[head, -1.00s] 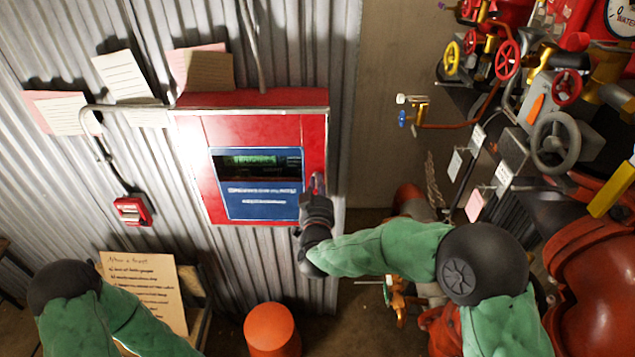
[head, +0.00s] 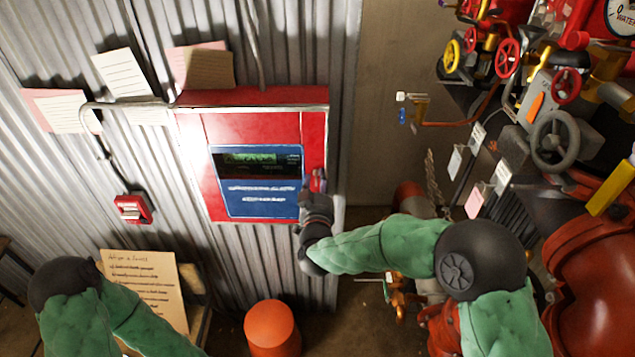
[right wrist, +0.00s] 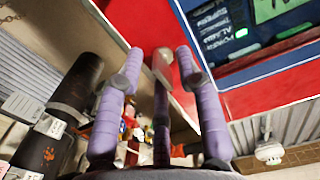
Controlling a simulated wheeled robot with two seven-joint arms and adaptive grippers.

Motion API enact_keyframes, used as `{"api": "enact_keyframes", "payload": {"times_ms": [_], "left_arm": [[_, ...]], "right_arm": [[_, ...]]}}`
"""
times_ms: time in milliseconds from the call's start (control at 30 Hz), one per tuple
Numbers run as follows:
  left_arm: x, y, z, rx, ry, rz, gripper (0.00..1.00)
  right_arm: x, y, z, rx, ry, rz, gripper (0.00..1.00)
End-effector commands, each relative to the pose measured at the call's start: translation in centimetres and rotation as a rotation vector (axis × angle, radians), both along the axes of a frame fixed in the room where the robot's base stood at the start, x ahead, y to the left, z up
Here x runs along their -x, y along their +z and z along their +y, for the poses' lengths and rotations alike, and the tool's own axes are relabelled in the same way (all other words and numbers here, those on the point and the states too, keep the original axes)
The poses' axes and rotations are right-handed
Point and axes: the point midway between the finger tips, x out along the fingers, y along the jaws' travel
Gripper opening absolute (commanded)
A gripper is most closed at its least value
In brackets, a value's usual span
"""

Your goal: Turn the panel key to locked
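The red alarm panel (head: 187,160) is on the corrugated wall in the head view, with a dark screen and a blue label area. My right gripper (head: 317,180) is at the panel's lower right edge. In the right wrist view its purple fingers (right wrist: 163,72) stand apart, pointing at the red panel face (right wrist: 143,22). A dark bar with a pale metallic tip shows between them, with gaps on both sides; I cannot tell if the tip is the key. The key and its position are not clear in the head view. My left arm shows at lower left, its gripper out of view.
A red call point (head: 132,208) hangs left of the panel. Paper notes (head: 200,66) are above, and a handwritten sheet (head: 150,290) is below. An orange cylinder (head: 272,328) stands below the panel. Red pipes and valve wheels (head: 556,140) crowd the right.

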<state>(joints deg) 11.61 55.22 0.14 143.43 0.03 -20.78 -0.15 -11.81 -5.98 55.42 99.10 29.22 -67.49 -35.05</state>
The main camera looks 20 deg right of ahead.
Motion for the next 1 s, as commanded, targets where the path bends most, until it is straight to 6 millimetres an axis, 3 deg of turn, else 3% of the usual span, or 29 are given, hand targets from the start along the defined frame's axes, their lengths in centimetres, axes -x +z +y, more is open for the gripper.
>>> {"api": "enact_keyframes", "payload": {"times_ms": [233, 700, 1000], "left_arm": [[0.0, 0.0, 0.0, 0.0, 0.0, 0.0, 0.0], [0.0, 0.0, 0.0, 0.0, 0.0, 0.0, 0.0], [0.0, 0.0, 0.0, 0.0, 0.0, 0.0, 0.0]], "right_arm": [[1.3, 0.0, 0.4, -0.001, 0.001, 0.0, 0.36], [9.5, 0.1, 2.8, -0.001, 0.003, -0.001, 0.36], [11.5, 0.0, 3.3, 0.0, 0.001, -0.001, 0.36]]}}
